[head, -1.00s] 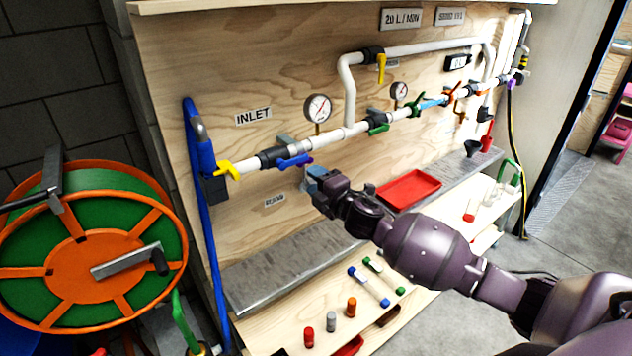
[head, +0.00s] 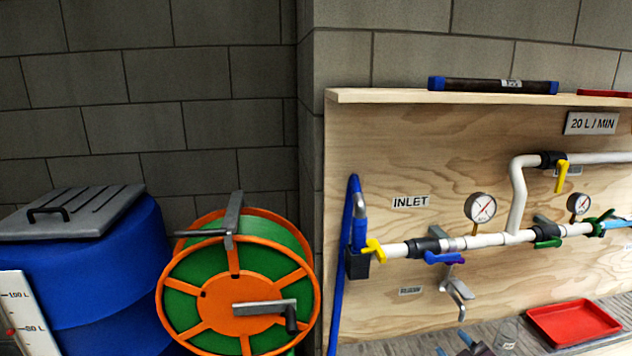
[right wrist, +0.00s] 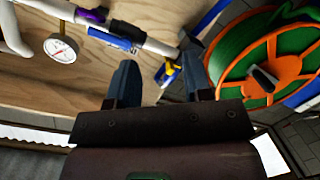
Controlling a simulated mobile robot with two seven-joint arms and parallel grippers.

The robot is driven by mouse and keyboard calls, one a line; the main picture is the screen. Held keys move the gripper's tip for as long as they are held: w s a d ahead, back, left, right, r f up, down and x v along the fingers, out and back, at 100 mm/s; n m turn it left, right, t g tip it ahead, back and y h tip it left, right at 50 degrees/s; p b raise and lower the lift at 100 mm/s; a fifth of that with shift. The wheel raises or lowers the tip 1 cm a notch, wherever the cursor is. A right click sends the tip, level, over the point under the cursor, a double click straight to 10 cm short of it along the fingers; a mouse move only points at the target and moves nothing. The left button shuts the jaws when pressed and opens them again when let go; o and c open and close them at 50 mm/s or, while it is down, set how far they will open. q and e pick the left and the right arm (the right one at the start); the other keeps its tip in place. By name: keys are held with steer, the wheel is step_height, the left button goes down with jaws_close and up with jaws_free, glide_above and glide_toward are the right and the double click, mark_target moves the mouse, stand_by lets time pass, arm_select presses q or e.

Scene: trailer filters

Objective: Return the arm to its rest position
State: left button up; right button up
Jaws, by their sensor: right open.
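My right gripper (head: 452,345) shows at the bottom edge of the head view, below the white pipe and the silver spout (head: 457,289); most of its arm is out of the picture. In the right wrist view my right gripper (right wrist: 158,82) has its two blue-grey fingers apart, with nothing held between them. Beyond the fingers are the plywood panel (right wrist: 95,78), the blue valve handle (right wrist: 110,38) and the yellow valve handle (right wrist: 166,74). My left gripper is in neither view.
The pipe (head: 487,241) with gauges runs along the panel. A clear jar (head: 507,333) and a red tray (head: 574,322) are on the bench right of the gripper. A green and orange hose reel (head: 205,293) and a blue barrel (head: 112,265) stand left.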

steer(key=s+f+m+g+h, duration=0.1)
steer(key=s+f+m, duration=0.3)
steer(key=s+f, duration=0.4)
steer(key=s+f+m+g+h, duration=0.1)
steer(key=s+f+m+g, duration=0.2)
steer(key=s+f, duration=0.5)
steer(key=s+m, duration=0.1)
steer(key=s, duration=0.6)
steer(key=shift+h, duration=0.4)
